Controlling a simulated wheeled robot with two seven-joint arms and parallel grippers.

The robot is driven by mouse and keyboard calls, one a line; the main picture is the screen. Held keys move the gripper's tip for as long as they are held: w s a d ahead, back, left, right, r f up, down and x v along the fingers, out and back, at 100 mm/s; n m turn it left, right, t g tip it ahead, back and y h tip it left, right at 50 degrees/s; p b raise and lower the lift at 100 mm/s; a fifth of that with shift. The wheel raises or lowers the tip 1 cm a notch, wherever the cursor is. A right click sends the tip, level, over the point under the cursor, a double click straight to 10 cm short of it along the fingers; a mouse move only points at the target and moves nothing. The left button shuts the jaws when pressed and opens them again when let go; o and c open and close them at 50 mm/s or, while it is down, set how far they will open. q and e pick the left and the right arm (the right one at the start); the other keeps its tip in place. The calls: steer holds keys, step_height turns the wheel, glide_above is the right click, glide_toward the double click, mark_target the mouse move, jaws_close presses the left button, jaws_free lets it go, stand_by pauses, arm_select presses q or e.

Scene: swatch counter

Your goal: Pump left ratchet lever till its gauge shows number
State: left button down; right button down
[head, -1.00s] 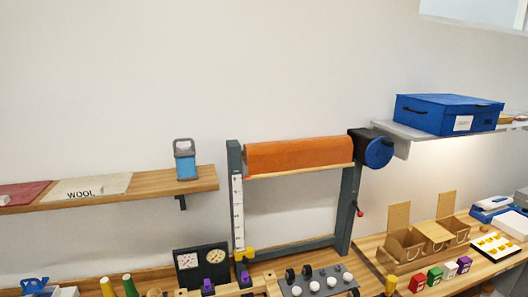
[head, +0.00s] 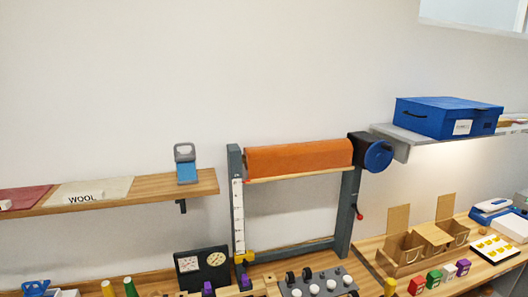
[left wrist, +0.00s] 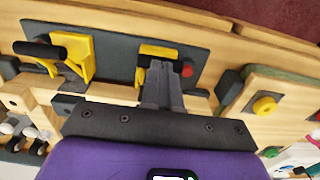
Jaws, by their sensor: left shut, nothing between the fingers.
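A dark gauge panel (head: 202,274) with two round white dials stands low in the head view. The left dial (head: 188,264) and right dial (head: 216,259) are too small to read. In the left wrist view a dark plate (left wrist: 112,59) carries two yellow-bracketed mechanisms. One lever has a black grip (left wrist: 38,50) at the left. The other yellow bracket (left wrist: 157,50) is at my left gripper (left wrist: 160,66), with a red knob (left wrist: 187,69) beside the fingertips. My left gripper is shut and empty; its fingers partly hide this mechanism, and contact cannot be told. My right gripper is not in view.
A wooden board with a yellow knob (left wrist: 265,105) lies right of the plate in the wrist view. In the head view, a grey frame (head: 356,205) with an orange roll (head: 298,158) stands behind the counter. Cardboard boxes (head: 408,262) stand at right.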

arm_select(q)
steer(key=shift+s+d+f+b, duration=0.1)
steer(key=shift+s+f+b, duration=0.05)
steer(key=shift+f+b, duration=0.5)
steer(key=shift+s+f+b, duration=0.1)
steer(key=shift+f+b, duration=0.3)
steer(key=shift+f, duration=0.3)
steer(key=shift+w+r+p, duration=0.15)
steer(key=shift+r+p, duration=0.5)
steer(key=shift+r, duration=0.1)
steer(key=shift+w+r+p, duration=0.15)
steer(key=shift+r+p, duration=0.5)
steer(key=shift+r, duration=0.05)
steer(key=shift+f, duration=0.2)
steer(key=shift+s+f+b, duration=0.15)
steer(key=shift+f+b, duration=0.55)
steer(key=shift+s+f+b, duration=0.15)
steer(key=shift+f+b, duration=0.5)
steer(key=shift+f, duration=0.05)
steer(key=r+p, duration=0.3)
steer(key=shift+w+r, duration=0.1)
steer(key=shift+w, duration=0.15)
